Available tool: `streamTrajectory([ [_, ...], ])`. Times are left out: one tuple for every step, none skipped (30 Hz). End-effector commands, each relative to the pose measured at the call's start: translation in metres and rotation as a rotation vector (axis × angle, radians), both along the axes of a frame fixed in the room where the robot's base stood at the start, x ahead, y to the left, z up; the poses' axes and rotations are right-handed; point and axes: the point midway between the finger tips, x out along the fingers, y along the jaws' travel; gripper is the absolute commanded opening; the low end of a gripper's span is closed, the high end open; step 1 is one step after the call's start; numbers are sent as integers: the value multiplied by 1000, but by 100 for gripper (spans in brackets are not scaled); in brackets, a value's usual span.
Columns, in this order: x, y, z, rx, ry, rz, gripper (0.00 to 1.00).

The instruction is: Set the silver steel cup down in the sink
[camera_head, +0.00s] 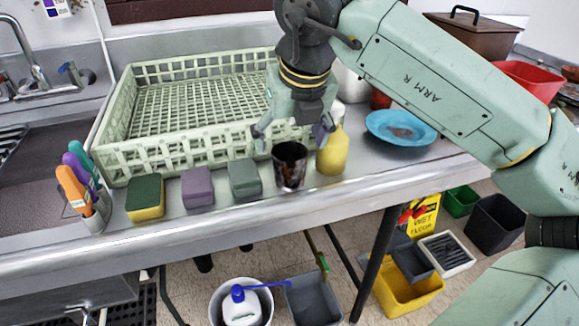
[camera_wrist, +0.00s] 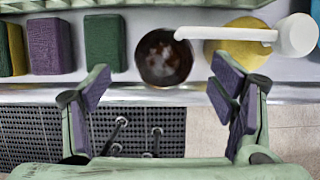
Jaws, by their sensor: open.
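The silver steel cup (camera_head: 289,166) stands upright near the front edge of the steel counter, looking dark and reflective. In the wrist view the cup (camera_wrist: 163,57) is seen from above, its inside brown and mottled. My gripper (camera_head: 291,138) is open just above and around the cup's top in the head view. In the wrist view my gripper's fingers (camera_wrist: 160,84) are spread wide, with the cup beyond the gap between them, and nothing is held. The sink (camera_head: 45,140) is a dark basin at the far left, with a faucet behind it; part of it is cut off.
A yellow pump bottle (camera_head: 332,152) stands close right of the cup. Sponges, including a grey-green one (camera_head: 244,178), line the front left of it. A pale green dish rack (camera_head: 118,150) and a brush holder (camera_head: 95,218) stand between cup and sink. A blue plate (camera_head: 402,128) lies right.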

Motion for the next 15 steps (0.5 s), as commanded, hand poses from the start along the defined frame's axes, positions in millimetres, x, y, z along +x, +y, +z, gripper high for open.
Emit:
streamTrajectory([
  [1,1,-3,1,1,0,78],
  [1,1,-4,1,1,0,78],
  [2,1,-6,1,0,0,78],
  [3,1,-8,1,0,0,78],
  [5,1,-11,1,1,2,78],
  [6,1,-16,3,3,2,78],
  [8,0,-20,2,2,1,78],
  [10,0,-25,3,3,2,78],
  [12,0,-31,2,3,2,78],
  [14,0,-35,2,3,2,78],
  [16,0,-40,2,3,1,78],
  [18,1,-44,2,2,1,78],
  [18,1,-47,1,0,2,78],
  [19,2,-49,1,0,1,78],
  [20,2,-51,1,0,1,78],
])
